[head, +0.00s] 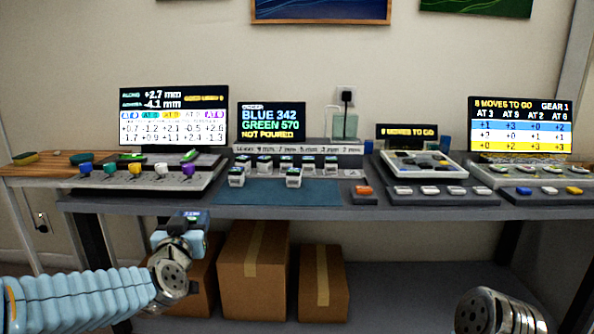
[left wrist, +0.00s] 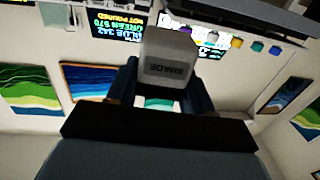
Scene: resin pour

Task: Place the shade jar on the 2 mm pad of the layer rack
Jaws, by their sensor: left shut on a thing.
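The shade jar (left wrist: 170,57), a pale grey block lettered SHADE, sits between the fingers of my left gripper (left wrist: 165,95) in the left wrist view. In the head view my left gripper (head: 186,226) is below and left of the bench's front edge, and the jar is hard to make out there. The layer rack (head: 298,149) stands at the back middle of the bench, with a strip of mm labels, 2 mm at its right end. Several small white jars (head: 293,177) stand at and before it.
A blue mat (head: 325,192) lies before the rack. A tray with coloured knobs (head: 150,182) is to its left; a block with an orange piece (head: 363,190) and grey panels (head: 430,190) are to its right. Cardboard boxes (head: 252,285) stand under the bench (head: 470,212).

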